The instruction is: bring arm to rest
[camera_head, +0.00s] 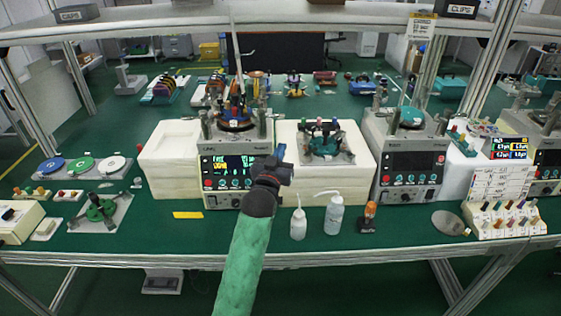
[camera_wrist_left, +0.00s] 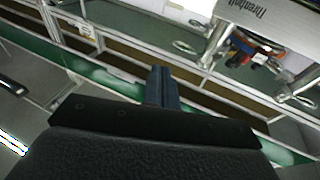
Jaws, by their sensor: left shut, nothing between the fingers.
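My left arm reaches up from the bottom of the head view in a green sleeve. Its left gripper (camera_head: 280,152) is in front of the lapping machine with the lit display (camera_head: 230,170). The gripper hides part of that machine's right side. In the left wrist view the two dark fingers of the gripper (camera_wrist_left: 162,82) lie together, shut with nothing between them. My right gripper is in neither view.
A white squeeze bottle (camera_head: 298,224) and a second bottle (camera_head: 335,216) stand right of my arm, beside a small orange-topped item (camera_head: 369,215). A second lapping machine (camera_head: 406,160) stands to the right. A shelf (camera_head: 290,25) spans overhead.

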